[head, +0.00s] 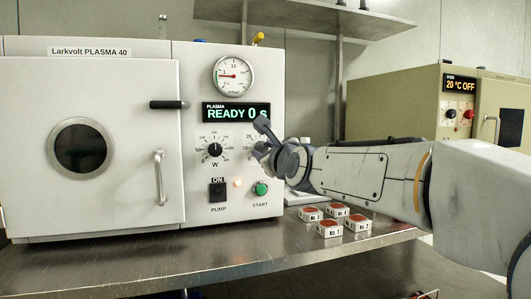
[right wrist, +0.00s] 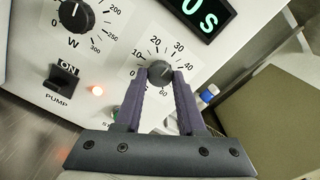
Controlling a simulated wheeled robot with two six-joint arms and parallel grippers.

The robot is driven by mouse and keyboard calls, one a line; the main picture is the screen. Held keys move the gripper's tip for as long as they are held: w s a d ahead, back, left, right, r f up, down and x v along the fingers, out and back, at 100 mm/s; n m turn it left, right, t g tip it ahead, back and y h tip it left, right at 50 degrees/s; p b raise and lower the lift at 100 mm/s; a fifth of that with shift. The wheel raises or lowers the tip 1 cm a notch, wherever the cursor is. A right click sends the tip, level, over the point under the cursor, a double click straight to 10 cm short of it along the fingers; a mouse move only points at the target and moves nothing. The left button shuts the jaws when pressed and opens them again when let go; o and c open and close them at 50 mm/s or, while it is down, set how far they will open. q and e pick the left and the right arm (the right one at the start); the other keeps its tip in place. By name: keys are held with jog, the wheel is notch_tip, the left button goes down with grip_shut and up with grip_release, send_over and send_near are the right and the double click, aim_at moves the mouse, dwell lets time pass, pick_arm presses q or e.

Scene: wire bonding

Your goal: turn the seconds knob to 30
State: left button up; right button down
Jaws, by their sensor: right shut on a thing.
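The seconds knob (right wrist: 160,71) is a small dark round knob on the white panel of the plasma machine, with a printed scale to 60 around it. My right gripper (right wrist: 161,80) is shut on it, one purple finger on each side. In the head view my right gripper (head: 262,140) hides the knob and much of its scale. I cannot read the knob's pointer surely. The display (head: 237,112) above reads "READY 0 s". My left gripper is not in view.
The W knob (head: 214,150) is left of the seconds knob. The PUMP switch (head: 218,191), marked ON, a lit lamp (head: 238,183) and a green START button (head: 260,188) are below. Several small labelled boxes (head: 330,228) stand on the metal bench. An oven (head: 400,105) stands at right.

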jog(key=shift+f, duration=0.1)
jog(key=c, duration=0.5)
grip_release()
jog(key=v, duration=1)
jog(key=shift+s, duration=0.2)
